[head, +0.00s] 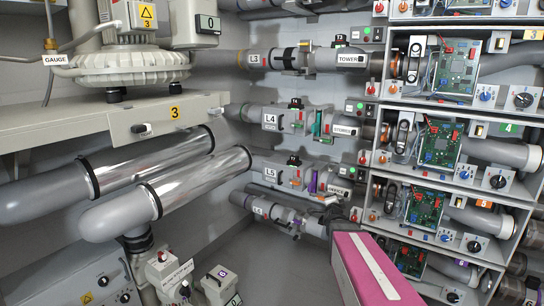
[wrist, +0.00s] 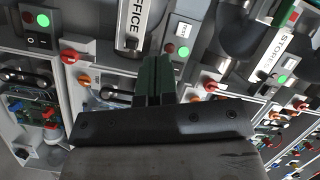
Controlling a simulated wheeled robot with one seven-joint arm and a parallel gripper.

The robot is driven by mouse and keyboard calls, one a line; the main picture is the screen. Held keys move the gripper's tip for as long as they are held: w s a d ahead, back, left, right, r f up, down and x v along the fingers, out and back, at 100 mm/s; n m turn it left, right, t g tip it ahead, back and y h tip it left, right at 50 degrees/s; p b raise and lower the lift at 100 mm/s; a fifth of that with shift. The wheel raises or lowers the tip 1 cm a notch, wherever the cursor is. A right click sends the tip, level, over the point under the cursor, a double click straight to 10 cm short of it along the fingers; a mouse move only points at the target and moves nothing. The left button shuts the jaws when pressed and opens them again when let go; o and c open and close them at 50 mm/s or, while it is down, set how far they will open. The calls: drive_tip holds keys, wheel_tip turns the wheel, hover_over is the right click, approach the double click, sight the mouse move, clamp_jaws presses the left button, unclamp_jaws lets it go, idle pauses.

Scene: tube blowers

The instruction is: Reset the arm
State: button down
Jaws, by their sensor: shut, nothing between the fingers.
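My gripper (wrist: 153,82) is in the wrist view, with its two dark green fingers together and nothing between them. The fingers point at a wall of pipes and panels and overlap the area just below the white OFFICE label (wrist: 137,24). I cannot tell whether the fingertips touch anything. In the head view my pink arm with a white stripe reaches up from the lower right toward the lower pipes. The fingers are not clear there.
Shelves with circuit boards (head: 441,143) and knobs stand close on the right. Pipe lines such as L4 (head: 270,119) and L5 (head: 270,173) run across the back wall. Silver pipes (head: 175,180) stick out at left. Open floor (head: 265,260) shows at lower middle.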

drive_tip(key=s+a+f+n+g+y, duration=0.5)
drive_tip(key=s+a+f+n+g, duration=0.3)
drive_tip(key=s+f+n, duration=0.15)
drive_tip(key=s+a+f+n+g, duration=0.1)
drive_tip(key=s+f+n+g, duration=0.1)
drive_tip(key=s, duration=0.5)
drive_tip(key=s+f+n+g+h, duration=0.1)
drive_tip(key=s+f+n+g, duration=0.1)
drive_tip(key=s+n+g, duration=0.2)
drive_tip(key=s+g, duration=0.2)
drive_tip(key=s, duration=0.1)
drive_tip(key=shift+s+a+f+g, duration=0.35)
drive_tip(key=shift+s+f+g, duration=0.05)
